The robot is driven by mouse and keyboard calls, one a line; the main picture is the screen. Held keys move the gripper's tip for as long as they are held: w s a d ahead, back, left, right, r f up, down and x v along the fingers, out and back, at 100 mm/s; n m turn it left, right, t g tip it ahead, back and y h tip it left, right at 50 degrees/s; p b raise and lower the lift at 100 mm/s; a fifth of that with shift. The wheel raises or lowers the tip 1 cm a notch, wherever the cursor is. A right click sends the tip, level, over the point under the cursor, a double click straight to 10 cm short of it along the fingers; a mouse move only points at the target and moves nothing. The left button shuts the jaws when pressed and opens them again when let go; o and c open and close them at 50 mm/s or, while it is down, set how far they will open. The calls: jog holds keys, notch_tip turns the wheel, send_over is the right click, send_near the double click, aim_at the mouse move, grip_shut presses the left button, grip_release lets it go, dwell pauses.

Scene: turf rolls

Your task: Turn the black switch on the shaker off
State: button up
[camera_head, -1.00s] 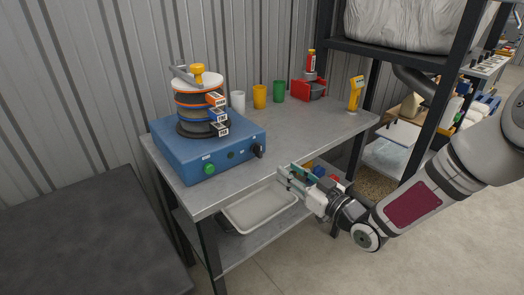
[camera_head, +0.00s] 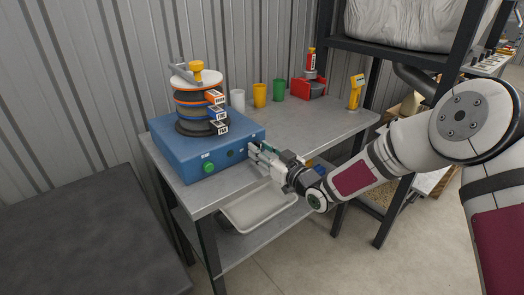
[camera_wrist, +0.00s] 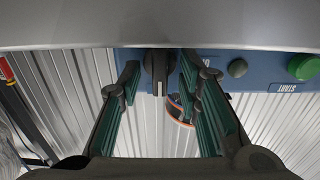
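The blue shaker (camera_head: 180,150) stands on the metal table with a stack of sieves (camera_head: 200,100) on top. Its black switch (camera_wrist: 158,70) shows in the wrist view on the blue front, with a pale mark on its handle. My gripper (camera_head: 256,152) is at the right end of the shaker's front and hides the switch in the head view. In the wrist view, my gripper (camera_wrist: 159,82) is open, with one green-padded finger on each side of the switch. I cannot tell whether either finger touches it.
A green START button (camera_wrist: 303,67) and a dark round knob (camera_wrist: 237,67) are on the same front. A white tray (camera_head: 232,222) lies on the lower shelf. Several cups, a red holder (camera_head: 308,89) and a yellow handheld device (camera_head: 355,92) stand farther back on the table.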

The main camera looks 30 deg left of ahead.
grip_shut()
